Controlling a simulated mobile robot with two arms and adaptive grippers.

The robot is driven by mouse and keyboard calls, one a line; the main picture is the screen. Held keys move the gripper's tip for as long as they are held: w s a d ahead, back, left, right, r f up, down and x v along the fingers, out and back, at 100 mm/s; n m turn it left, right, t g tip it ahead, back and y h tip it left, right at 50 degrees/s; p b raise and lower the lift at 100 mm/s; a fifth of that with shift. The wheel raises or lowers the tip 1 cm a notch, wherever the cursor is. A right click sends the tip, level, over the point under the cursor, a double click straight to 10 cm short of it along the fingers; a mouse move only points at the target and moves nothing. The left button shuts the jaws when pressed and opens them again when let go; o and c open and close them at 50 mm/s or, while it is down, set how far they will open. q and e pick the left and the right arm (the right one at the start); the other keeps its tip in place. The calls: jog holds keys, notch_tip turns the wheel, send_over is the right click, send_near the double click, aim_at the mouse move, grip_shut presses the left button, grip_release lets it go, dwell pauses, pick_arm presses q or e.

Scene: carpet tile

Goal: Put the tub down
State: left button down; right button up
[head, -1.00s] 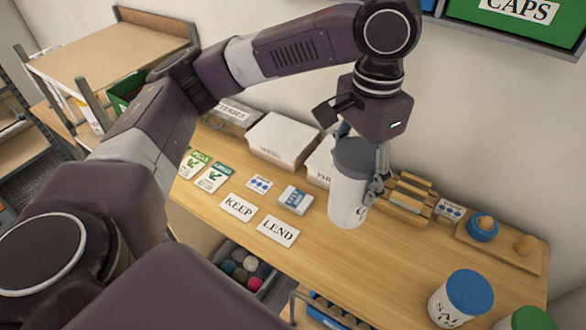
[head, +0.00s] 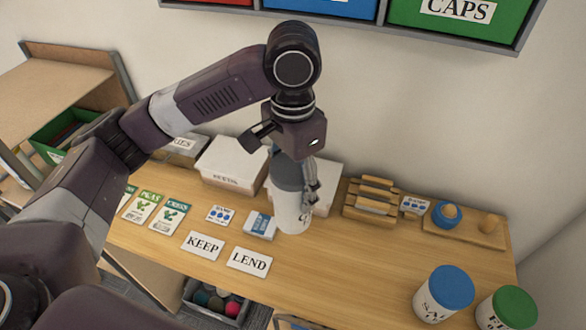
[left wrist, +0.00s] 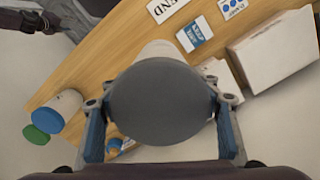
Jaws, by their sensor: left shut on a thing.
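The tub (head: 292,214) is white with a dark grey lid and some dark lettering partly hidden by a finger. My left gripper (head: 297,180) is shut on it from above and holds it upright over the wooden worktop (head: 330,268). In the left wrist view the grey lid (left wrist: 160,98) fills the middle, with a gripper finger on each side. I cannot tell whether the tub's bottom touches the worktop. My right gripper is not in the head view.
White boxes (head: 232,164) stand behind the tub. The KEEP card (head: 203,245) and LEND card (head: 249,261) lie in front-left. A blue-lidded tub (head: 443,297) and green-lidded tub (head: 506,310) stand at right. Worktop between is clear. A wooden rack (head: 371,200) is behind.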

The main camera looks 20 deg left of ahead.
pick_arm(q)
notch_tip(320, 180, down, 11)
jog(key=shift+f+p, duration=0.2)
jog(key=shift+p, duration=0.45)
jog(key=shift+d, duration=0.1)
jog(key=c, duration=0.7)
grip_release()
jog(key=shift+s+f, duration=0.15)
